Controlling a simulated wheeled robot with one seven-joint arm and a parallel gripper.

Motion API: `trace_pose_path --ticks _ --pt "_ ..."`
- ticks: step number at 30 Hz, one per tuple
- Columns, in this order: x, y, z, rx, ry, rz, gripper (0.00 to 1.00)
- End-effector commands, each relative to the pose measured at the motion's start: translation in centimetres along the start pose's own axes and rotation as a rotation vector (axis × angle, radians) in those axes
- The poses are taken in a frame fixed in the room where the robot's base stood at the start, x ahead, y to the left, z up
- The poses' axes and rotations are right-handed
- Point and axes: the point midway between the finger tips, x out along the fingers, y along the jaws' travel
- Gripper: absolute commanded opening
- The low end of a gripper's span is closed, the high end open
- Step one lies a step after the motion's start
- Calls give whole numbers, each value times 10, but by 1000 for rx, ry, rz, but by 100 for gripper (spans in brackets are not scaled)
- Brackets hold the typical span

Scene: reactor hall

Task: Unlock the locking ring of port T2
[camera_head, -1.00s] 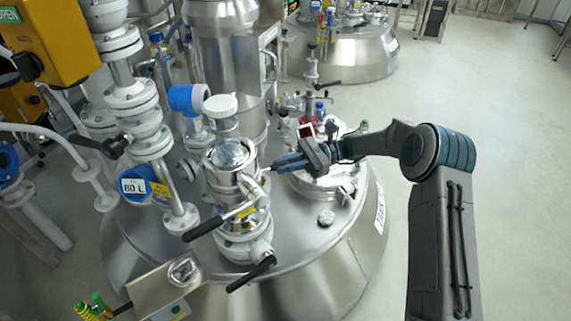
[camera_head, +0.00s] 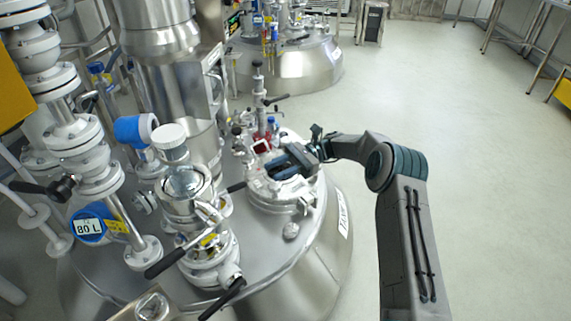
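A steel port (camera_head: 187,212) with a clamp-like ring stands on the vessel lid. I cannot read a T2 label on it. A lever with a black grip (camera_head: 165,262) reaches out to the lower left. A second black handle (camera_head: 222,300) sits lower down. My gripper (camera_head: 272,168) is to the right of the port and apart from it, over a round flanged cover. Its dark blue fingers point left. Whether they are open or shut is unclear, and nothing is seen held.
The round flanged cover (camera_head: 284,200) lies under my gripper. Behind it stand small fittings with a black handle (camera_head: 276,99). A blue-capped fitting (camera_head: 135,130), an 80 L gauge (camera_head: 88,226) and white flanged pipes (camera_head: 75,130) crowd the left. The floor on the right is open.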

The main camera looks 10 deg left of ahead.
Motion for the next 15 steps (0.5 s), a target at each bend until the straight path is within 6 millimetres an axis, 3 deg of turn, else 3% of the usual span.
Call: trace_pose_path --ticks 6,15 --pt "-23 0 0 -1 0 0 35" --pt "-28 0 0 1 0 0 35"
